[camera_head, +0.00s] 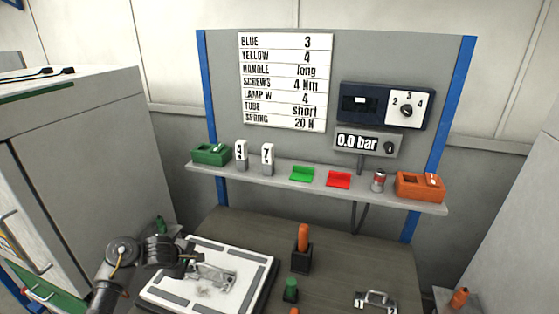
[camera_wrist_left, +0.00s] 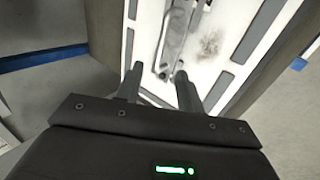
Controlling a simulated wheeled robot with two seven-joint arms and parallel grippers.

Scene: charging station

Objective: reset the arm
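My left arm comes in from the left in the head view. Its gripper (camera_head: 190,266) is over the left part of a white board with grey strips (camera_head: 257,262). In the left wrist view the two fingers (camera_wrist_left: 158,78) are apart, with nothing clearly held between them. A metal part with a bent bar (camera_wrist_left: 176,32) lies on the board just beyond the fingertips; it also shows in the head view (camera_head: 215,276). Whether the fingers touch it cannot be told. My right gripper is in neither view.
An orange-handled tool in a black holder (camera_head: 302,258), a green knob (camera_head: 290,290) and a metal part (camera_head: 375,300) stand on the dark table to the right. A shelf (camera_head: 320,182) with bins crosses behind. A grey cabinet (camera_head: 75,150) stands left.

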